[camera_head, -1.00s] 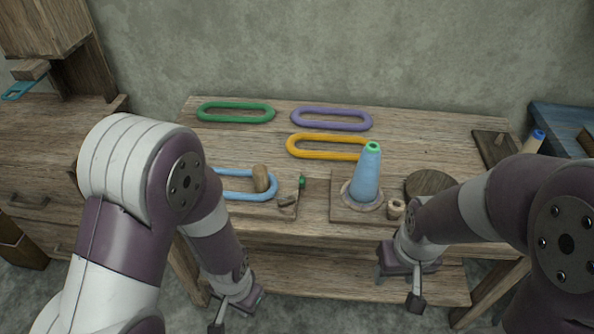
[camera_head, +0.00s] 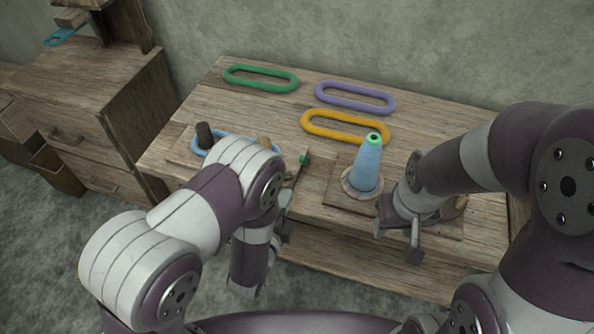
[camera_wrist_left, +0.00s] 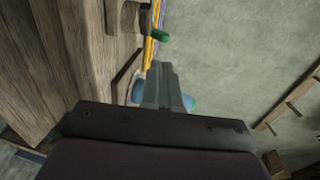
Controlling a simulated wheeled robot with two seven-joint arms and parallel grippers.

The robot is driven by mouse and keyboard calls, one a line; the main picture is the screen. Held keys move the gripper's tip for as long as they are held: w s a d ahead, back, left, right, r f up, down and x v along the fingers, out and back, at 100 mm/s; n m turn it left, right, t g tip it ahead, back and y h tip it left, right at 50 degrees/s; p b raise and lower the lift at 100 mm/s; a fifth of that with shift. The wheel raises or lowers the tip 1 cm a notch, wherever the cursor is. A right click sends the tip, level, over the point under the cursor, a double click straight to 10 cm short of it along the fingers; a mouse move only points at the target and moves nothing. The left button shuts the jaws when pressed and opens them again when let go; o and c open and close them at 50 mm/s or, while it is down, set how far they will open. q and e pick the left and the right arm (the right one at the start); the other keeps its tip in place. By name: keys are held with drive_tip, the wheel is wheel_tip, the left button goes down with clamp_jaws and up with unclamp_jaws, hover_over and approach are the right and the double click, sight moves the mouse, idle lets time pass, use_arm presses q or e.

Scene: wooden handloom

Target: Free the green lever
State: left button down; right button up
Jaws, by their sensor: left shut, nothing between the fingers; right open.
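The green lever's knob (camera_head: 304,159) sits on a thin dark rod near the front edge of the workbench. In the left wrist view the green knob (camera_wrist_left: 161,35) shows just beyond the fingertips, slightly to the upper side. My left gripper (camera_head: 288,198) is just in front of the bench edge, close below the lever; its fingers (camera_wrist_left: 161,70) are shut with nothing between them, and appear apart from the knob. My arm hides part of the lever's surroundings in the head view. My right gripper (camera_head: 398,236) is open and empty, over the front edge at the right.
A blue thread cone (camera_head: 366,165) stands on a wooden base right of the lever. A blue loop (camera_head: 203,151) with wooden pegs lies left, partly behind my left arm. Green (camera_head: 261,78), purple (camera_head: 355,97) and yellow (camera_head: 345,126) loops lie further back.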

sight(305, 160)
use_arm(q)
drive_tip(key=x, duration=1)
use_arm(e)
drive_tip(key=shift+f, duration=0.2)
drive_tip(key=shift+r, duration=0.1)
